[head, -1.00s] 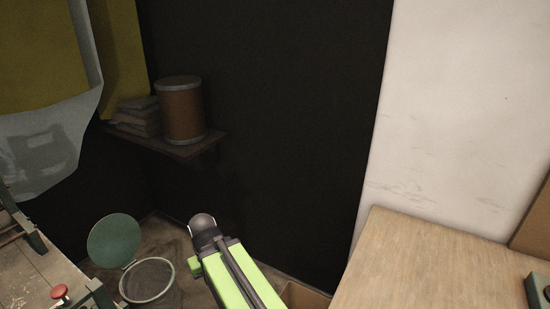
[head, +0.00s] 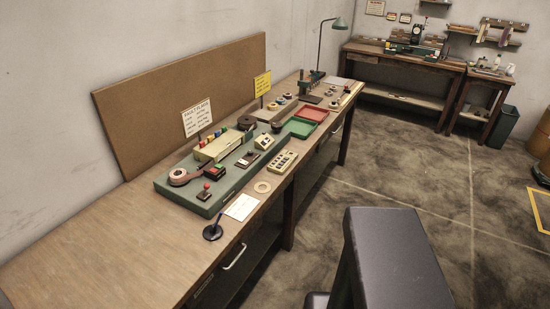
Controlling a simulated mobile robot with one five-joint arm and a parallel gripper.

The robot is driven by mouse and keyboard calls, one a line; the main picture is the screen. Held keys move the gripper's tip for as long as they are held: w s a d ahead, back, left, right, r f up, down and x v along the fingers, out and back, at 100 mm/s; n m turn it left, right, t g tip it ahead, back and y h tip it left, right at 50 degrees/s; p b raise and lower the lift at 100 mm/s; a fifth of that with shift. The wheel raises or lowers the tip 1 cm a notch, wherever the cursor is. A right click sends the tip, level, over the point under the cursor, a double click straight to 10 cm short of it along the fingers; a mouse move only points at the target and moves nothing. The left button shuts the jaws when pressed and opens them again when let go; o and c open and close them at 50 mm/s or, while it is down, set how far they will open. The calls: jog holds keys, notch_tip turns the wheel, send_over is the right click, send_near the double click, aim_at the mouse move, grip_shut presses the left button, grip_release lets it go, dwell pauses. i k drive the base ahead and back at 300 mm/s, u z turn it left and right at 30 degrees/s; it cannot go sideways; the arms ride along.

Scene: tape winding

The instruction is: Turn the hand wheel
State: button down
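No hand wheel can be made out for certain. A dark round piece with a short stem (head: 213,231) sits at the front edge of the long wooden bench (head: 90,240); I cannot tell whether it is the hand wheel. Behind it on the bench is a green machine base (head: 185,197) with a red-topped knob (head: 206,188), a pinkish-brown tape roll (head: 180,177) and several coloured rolls in a row. My gripper is not in view.
Red (head: 312,114) and green (head: 299,128) trays lie farther along the bench. A second bench (head: 405,58) and a bin (head: 503,127) are at the back. Floor between is clear.

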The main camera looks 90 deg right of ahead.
aim_at(276, 126)
jog(key=z, duration=0.7)
jog(key=k, duration=1.7)
jog(key=z, duration=1.15)
jog(key=i, duration=1)
